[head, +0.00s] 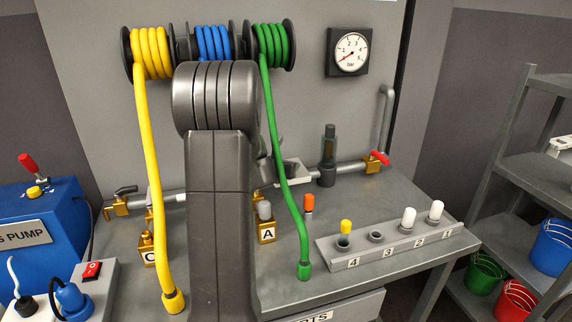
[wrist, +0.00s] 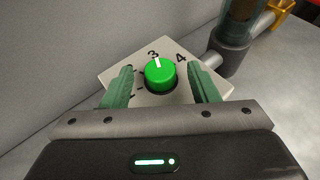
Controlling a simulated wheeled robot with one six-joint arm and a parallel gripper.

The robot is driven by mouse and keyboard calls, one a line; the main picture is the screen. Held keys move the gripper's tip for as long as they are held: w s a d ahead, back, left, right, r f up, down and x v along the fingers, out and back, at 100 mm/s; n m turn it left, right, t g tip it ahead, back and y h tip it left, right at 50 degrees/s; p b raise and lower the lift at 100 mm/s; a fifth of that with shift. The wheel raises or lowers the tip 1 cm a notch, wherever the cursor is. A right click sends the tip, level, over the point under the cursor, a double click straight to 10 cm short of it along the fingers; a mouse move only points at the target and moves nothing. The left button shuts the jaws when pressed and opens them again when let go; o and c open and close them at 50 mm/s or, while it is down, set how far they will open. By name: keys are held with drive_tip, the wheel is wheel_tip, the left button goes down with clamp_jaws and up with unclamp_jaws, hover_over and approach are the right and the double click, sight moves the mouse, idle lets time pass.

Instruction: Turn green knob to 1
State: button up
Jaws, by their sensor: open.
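The green knob (wrist: 160,75) sits on a light grey dial plate (wrist: 113,93) in the wrist view. Its white pointer line points up, close to the 3. The 4 shows to the upper right, and the marks on the left are partly hidden by a finger. My gripper (wrist: 160,70) is open, with one green finger on each side of the knob. Gaps show between the fingers and the knob. In the head view, part of the light grey plate (head: 294,173) shows beside my arm.
A dark cylinder (head: 328,155) on the pipe stands right of the plate. The red-handled valve (head: 379,158) is further right. The green hose (head: 283,165) hangs close to my arm, and the yellow hose (head: 154,180) hangs left. A numbered rack (head: 385,257) stands at the front right.

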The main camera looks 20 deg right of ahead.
drive_tip(key=shift+w+d+f, duration=0.25)
drive_tip(key=shift+w+d, duration=0.05)
drive_tip(key=shift+w, duration=0.1)
drive_tip(key=c, duration=1)
